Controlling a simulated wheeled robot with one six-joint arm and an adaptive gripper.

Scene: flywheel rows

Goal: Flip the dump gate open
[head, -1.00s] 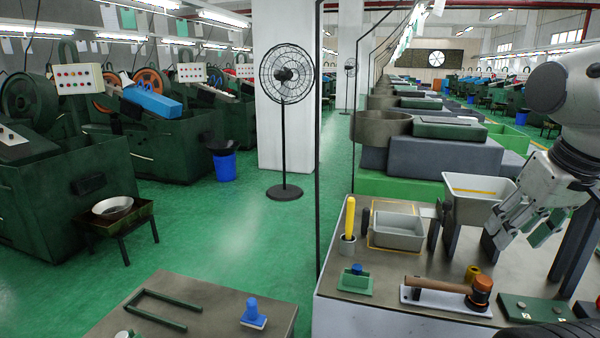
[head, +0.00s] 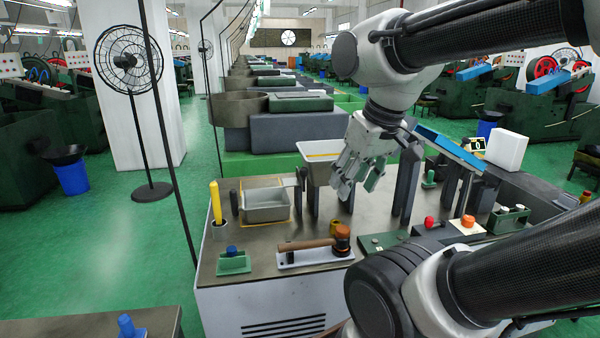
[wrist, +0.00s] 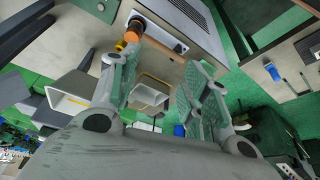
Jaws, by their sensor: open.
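A grey hopper (head: 318,168) with a yellow line stands raised on dark posts on the workbench. It also shows in the wrist view (wrist: 68,102). A small pale plate (head: 302,178) is at the hopper's left side, above a grey tray (head: 266,205); I cannot tell for certain whether it is the dump gate. My gripper (head: 358,186) is open and empty, pointing down just right of the hopper and partly covering its right side. In the wrist view, the spread fingers (wrist: 163,82) have the tray (wrist: 150,97) showing between them.
A mallet (head: 310,244) lies on a white plate at the bench front. A yellow-handled tool (head: 216,203) stands at the left corner. A blue sloped chute (head: 450,147), a red button (head: 430,222) and an orange button (head: 467,221) are to the right. A dark pole crosses at left.

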